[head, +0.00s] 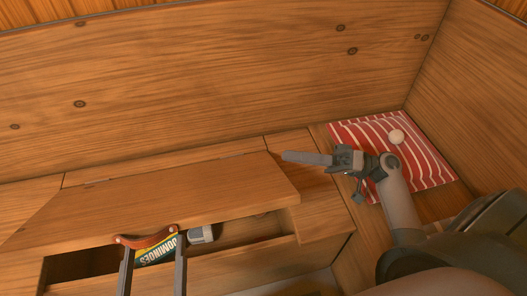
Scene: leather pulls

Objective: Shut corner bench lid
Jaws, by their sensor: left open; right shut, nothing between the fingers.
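The wooden bench lid (190,195) is hinged along its back edge and stands partly raised, with an opening below its front edge. A red-brown leather pull (148,239) shows at its front edge. My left gripper (151,246) comes up from the bottom of the head view. Its two dark fingers are spread apart, one near each end of the pull; I cannot tell whether they touch it. My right gripper (305,158) is shut and empty, over the seat right of the lid, pointing left.
Inside the bench lie a yellow and green dominoes box (158,252) and a small grey-white object (201,234). The back panel (200,85) rises behind the lid.

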